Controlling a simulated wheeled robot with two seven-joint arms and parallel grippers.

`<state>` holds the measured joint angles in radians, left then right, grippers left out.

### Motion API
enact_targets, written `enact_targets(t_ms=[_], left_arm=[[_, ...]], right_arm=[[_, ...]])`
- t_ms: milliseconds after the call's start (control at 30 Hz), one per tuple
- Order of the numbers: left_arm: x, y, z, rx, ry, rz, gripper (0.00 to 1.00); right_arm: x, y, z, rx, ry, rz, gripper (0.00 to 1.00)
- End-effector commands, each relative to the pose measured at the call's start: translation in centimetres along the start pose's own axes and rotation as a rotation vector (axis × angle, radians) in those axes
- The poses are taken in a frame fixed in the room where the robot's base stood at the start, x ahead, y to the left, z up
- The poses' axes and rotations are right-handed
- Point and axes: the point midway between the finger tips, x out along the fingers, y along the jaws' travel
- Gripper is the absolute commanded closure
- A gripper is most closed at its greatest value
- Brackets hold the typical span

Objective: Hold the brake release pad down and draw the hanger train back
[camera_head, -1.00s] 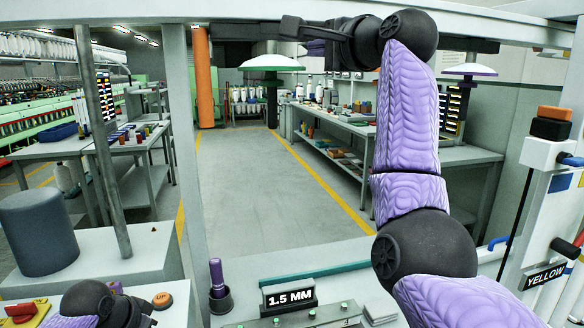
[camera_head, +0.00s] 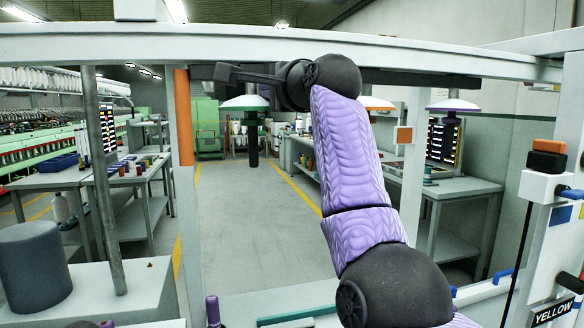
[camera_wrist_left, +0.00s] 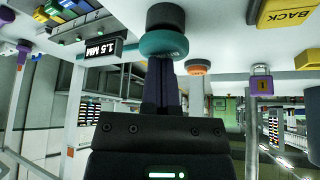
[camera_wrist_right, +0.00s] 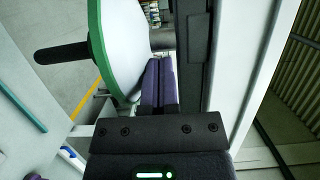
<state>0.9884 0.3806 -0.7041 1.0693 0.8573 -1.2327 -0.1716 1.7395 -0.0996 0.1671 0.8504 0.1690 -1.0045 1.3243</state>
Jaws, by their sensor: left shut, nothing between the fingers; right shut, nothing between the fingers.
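The hanger train hangs under the overhead rail (camera_head: 420,62): a green-rimmed white hanger (camera_head: 246,103), an orange-rimmed one (camera_head: 377,103) partly behind my right arm, and a purple-rimmed one (camera_head: 455,105). My right gripper (camera_head: 222,73) is shut and empty, up at the rail just above the green-rimmed hanger. In the right wrist view its fingers (camera_wrist_right: 160,68) lie beside that hanger's white disc (camera_wrist_right: 125,45); touching cannot be told. My left gripper (camera_wrist_left: 162,62) is shut, its tips at a teal round pad (camera_wrist_left: 164,44) with a dark cylinder, probably the brake release pad. Whether it is pressed cannot be told.
A grey post (camera_head: 106,180) and a dark grey cylinder (camera_head: 35,265) stand at left. An orange column (camera_head: 184,118) is near the rail's left. A white post with a YELLOW label (camera_head: 553,311) stands at right. A yellow BACK button (camera_wrist_left: 288,14) shows in the left wrist view.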

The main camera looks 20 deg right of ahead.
Motion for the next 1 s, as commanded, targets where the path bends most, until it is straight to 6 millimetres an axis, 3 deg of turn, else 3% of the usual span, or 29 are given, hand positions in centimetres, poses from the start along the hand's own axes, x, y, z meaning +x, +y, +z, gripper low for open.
enact_targets(t_ms=[333, 467, 600, 900, 1000], left_arm=[[0.0, 0.0, 0.1, 0.000, -0.002, -0.001, 1.00], [0.0, -0.1, 0.1, 0.000, -0.002, -0.001, 1.00], [0.0, -0.1, 0.1, -0.001, -0.003, -0.001, 1.00], [0.0, -0.1, 0.1, 0.000, -0.003, -0.001, 1.00], [0.0, -0.1, 0.1, 0.000, -0.002, -0.001, 1.00]], right_arm=[[0.1, 0.0, 0.7, 0.000, -0.002, -0.001, 1.00], [-0.7, 0.0, -0.3, 0.003, 0.002, -0.003, 1.00], [-3.5, 0.0, -2.8, 0.001, 0.005, -0.007, 1.00], [-10.7, 0.0, -2.6, 0.001, 0.005, -0.005, 1.00], [-12.2, 0.0, -2.6, 0.001, 0.005, -0.003, 1.00]])
